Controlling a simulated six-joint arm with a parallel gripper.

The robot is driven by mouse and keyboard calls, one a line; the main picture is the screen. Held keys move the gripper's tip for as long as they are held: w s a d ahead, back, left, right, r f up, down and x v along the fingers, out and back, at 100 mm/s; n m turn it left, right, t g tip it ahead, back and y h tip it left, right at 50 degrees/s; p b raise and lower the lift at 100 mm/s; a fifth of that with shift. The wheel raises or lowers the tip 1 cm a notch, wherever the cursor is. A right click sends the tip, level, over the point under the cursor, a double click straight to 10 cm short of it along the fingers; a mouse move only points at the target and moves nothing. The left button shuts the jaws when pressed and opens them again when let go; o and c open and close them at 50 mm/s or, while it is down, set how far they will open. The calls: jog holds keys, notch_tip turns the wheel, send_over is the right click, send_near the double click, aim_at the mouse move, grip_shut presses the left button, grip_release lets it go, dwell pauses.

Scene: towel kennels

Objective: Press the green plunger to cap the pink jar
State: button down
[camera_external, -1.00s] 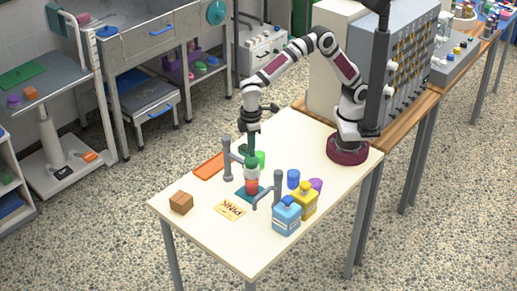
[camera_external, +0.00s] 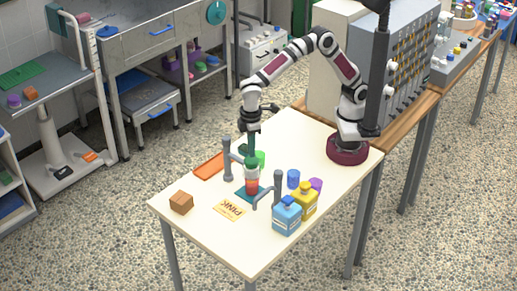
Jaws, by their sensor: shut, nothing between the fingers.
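The pink jar (camera_external: 252,185) stands upright on a teal base plate (camera_external: 243,195) between two grey posts. A pale band and a green top (camera_external: 251,163) show above its pink-red body. The dark green plunger (camera_external: 251,143) is upright directly above the jar. My gripper (camera_external: 252,129) is shut and points down over the plunger's upper end, in line with the jar. At this size I cannot tell whether the fingertips touch the plunger, or whether the green top is fully seated on the jar.
The grey posts (camera_external: 227,160) and (camera_external: 278,188) stand close beside the jar. Blue (camera_external: 287,217) and yellow (camera_external: 305,203) bottles stand front right. Blue (camera_external: 293,178) and purple (camera_external: 316,184) cups stand right.

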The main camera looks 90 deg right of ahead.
jog(key=shift+f, duration=1.4)
jog(key=shift+r, duration=1.4)
notch_tip(320, 180, up, 6)
